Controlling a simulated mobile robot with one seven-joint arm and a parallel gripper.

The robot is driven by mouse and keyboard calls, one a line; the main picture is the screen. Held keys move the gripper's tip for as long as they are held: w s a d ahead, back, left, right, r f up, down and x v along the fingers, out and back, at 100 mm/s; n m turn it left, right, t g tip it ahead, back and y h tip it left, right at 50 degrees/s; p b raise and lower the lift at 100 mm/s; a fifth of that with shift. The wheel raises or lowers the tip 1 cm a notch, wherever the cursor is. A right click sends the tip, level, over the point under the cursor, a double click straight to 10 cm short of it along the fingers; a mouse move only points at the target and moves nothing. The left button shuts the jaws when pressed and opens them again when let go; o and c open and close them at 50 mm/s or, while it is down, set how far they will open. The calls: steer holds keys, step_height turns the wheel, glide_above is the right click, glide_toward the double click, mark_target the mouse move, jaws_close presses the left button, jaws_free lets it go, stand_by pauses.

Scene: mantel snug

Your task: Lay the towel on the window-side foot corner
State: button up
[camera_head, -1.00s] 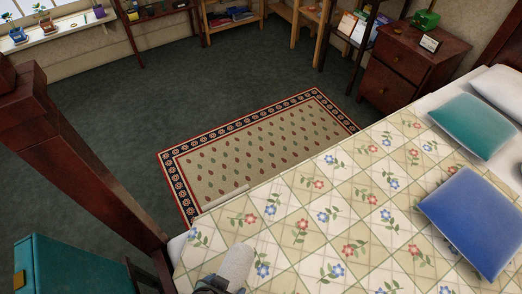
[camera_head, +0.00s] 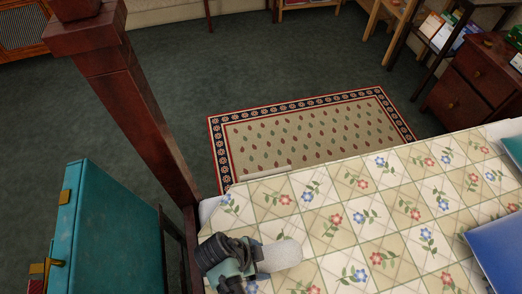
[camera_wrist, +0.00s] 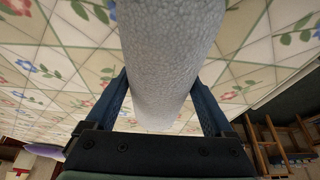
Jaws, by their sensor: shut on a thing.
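The towel (camera_head: 283,254) is a pale grey-white roll, held over the foot end of the bed. My gripper (camera_head: 258,255) is shut on it, and the roll sticks out to the right of the jaws. In the wrist view the towel (camera_wrist: 170,45) lies between the two blue-grey fingers (camera_wrist: 165,105). The bed's quilt (camera_head: 335,215) has cream and tan squares with red and blue flowers. The foot corner beside the dark wooden post (camera_head: 150,125) is just up and left of my gripper. Whether the towel touches the quilt cannot be told.
A teal case or chest (camera_head: 105,225) stands left of the post. A bordered rug (camera_head: 310,135) lies on the green floor (camera_head: 165,45) beyond the bed. A blue pillow (camera_head: 498,250) is at the right. The quilt around the towel is clear.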

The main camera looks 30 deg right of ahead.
mark_target(261, 262)
steer(key=shift+f, duration=1.7)
steer(key=shift+f+b, duration=0.15)
steer(key=shift+b, duration=0.2)
steer(key=o, duration=1.4)
steer(key=shift+c, duration=0.2)
steer(key=p+v, duration=0.2)
steer(key=v, duration=1)
steer(key=shift+s+a, duration=0.1)
steer(key=shift+a, duration=0.05)
